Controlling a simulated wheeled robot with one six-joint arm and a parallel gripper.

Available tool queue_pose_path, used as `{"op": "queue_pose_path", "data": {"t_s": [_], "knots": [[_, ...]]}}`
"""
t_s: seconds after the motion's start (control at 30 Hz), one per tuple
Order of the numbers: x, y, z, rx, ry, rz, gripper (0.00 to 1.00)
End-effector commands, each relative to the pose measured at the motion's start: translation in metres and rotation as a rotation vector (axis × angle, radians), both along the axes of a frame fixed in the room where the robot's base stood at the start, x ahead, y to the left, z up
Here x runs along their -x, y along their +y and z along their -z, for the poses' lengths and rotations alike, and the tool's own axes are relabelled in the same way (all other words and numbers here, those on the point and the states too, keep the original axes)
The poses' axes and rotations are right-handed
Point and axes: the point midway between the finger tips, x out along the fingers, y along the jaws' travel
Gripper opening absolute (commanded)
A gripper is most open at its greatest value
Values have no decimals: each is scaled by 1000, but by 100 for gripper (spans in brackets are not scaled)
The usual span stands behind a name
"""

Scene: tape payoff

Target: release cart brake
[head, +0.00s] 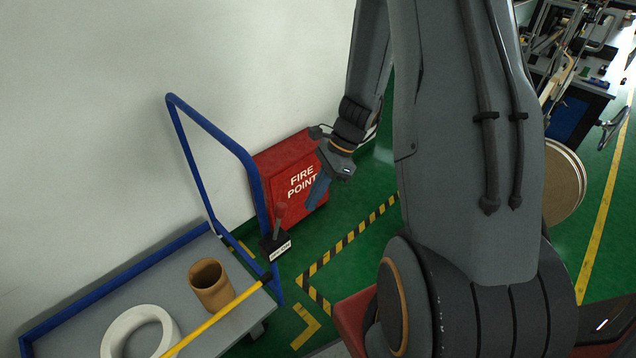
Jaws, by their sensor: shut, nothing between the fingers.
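The cart (110,290) stands at the lower left, with a grey deck and a blue tube handle (215,128). A brake lever (278,222) with a dull red knob stands up from a dark box with a white label (280,249) at the cart's handle end. The label is too small to read surely. My gripper (314,198) points down, to the right of and a little above the lever. Its blue fingers are shut and empty. It looks apart from the lever, though the depth between them is hard to judge.
A red fire point box (290,165) stands by the wall behind my gripper. Striped floor tape (350,238) marks the green floor. A cluttered bench stands at the upper right.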

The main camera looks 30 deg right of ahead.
Motion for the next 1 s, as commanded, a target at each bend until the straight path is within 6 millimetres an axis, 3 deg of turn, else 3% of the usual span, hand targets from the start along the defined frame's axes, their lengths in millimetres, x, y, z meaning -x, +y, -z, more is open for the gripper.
{"op": "queue_pose_path", "data": {"t_s": [0.07,0.3,0.7,0.73,0.83,1.0], "knots": [[1,8,8,0,3,-3,0],[-5,36,-3,1,1,-1,0],[-6,42,-3,0,0,0,0],[-5,63,-3,0,1,-9,0],[-7,48,-3,4,-2,0,0],[-5,47,-7,34,-11,0,0]]}}
